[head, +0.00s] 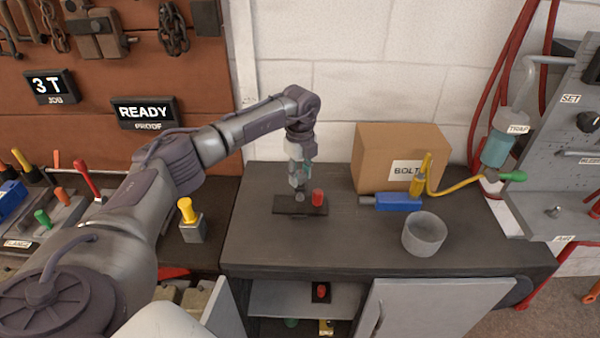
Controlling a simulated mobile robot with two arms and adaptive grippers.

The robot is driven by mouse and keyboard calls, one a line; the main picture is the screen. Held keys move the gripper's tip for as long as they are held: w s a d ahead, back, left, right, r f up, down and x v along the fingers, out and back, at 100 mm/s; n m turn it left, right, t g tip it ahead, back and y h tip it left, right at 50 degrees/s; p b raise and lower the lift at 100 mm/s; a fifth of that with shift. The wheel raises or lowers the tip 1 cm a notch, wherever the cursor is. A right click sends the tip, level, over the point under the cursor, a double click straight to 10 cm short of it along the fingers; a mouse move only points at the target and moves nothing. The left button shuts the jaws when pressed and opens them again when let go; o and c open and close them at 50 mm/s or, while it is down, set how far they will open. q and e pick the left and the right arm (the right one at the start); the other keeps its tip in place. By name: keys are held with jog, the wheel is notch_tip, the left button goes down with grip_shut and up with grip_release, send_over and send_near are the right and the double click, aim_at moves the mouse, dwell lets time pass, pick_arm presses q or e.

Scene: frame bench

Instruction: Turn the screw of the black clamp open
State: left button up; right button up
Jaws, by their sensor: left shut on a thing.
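The black clamp (285,207) lies on the dark bench top as a low, flat dark shape. A red upright piece (318,198) stands at its right part. My left gripper (299,193) reaches down from above onto the middle of the clamp, just left of the red piece. It is shut on the clamp's screw, which is small and mostly hidden by the fingers. My right gripper is out of view.
A cardboard box (375,150) stands behind to the right, with a blue tool (398,201) and a grey cup (424,234) before it. A yellow-topped block (192,228) stands left. A cabinet door (410,312) hangs open below. The bench front is clear.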

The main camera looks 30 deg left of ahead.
aim_at(300, 173)
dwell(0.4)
pick_arm(q)
jog(key=o, duration=1.1)
jog(key=shift+o, duration=0.2)
notch_tip(300, 173, up, 12)
jog(key=shift+f, duration=0.1)
